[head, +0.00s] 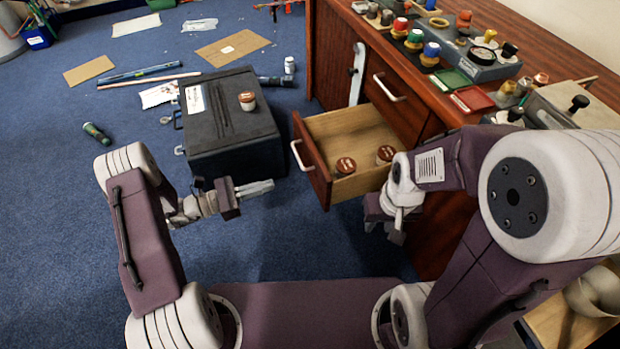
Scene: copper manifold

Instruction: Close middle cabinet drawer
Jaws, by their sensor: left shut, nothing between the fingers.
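The wooden cabinet (335,62) stands on the right with one drawer (318,168) pulled well out. The drawer has a reddish-brown front, a white handle (301,156) and a pale wood inside.
A black case (225,135) with a jar (247,101) on top lies on the blue floor, left of the drawer. A closed drawer with a white handle (389,88) is above the open one. The cabinet top is crowded with jars and tools. Cardboard and tubes lie further off.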

